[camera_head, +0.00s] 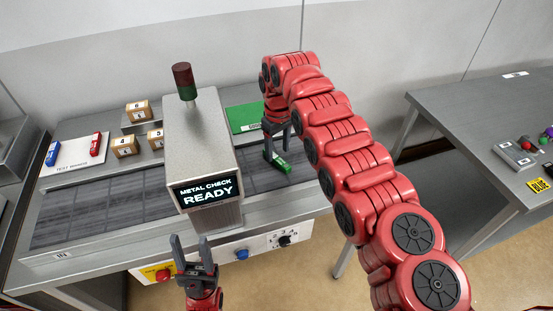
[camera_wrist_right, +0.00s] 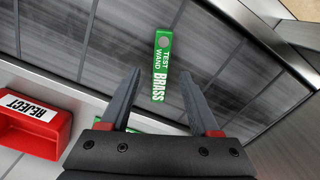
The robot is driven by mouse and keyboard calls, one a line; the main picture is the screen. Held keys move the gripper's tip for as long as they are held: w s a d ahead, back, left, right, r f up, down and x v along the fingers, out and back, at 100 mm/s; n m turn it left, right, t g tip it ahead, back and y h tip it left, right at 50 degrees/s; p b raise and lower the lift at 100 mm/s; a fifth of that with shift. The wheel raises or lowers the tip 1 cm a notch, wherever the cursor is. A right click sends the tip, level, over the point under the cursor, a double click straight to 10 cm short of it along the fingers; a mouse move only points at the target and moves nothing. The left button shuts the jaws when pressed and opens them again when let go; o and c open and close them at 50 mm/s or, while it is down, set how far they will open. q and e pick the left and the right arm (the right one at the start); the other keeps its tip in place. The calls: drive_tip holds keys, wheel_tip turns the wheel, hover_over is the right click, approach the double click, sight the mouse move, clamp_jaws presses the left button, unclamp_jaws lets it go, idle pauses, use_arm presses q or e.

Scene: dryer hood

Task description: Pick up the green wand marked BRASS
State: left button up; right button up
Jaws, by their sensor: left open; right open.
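The green wand (camera_head: 282,165) lies on the dark conveyor belt, right of the metal check machine. In the right wrist view the green wand (camera_wrist_right: 163,50) shows the label TEST WAND BRASS and a grey round spot at its far end. My right gripper (camera_head: 276,151) is open and pointed down over the wand. In the right wrist view its fingertips (camera_wrist_right: 161,73) stand either side of the wand's labelled end, apart from it. My left gripper (camera_head: 190,238) is open and empty in front of the machine.
The metal check machine (camera_head: 199,140) reads READY and stands over the belt (camera_head: 100,206). A red REJECT bin (camera_wrist_right: 52,140) is near the right gripper.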

sight(278, 158)
drive_tip(key=shift+s+f+p, duration=0.1)
drive_tip(key=shift+f+p, duration=0.2)
drive_tip(key=shift+f, duration=1.25)
clamp_jaws()
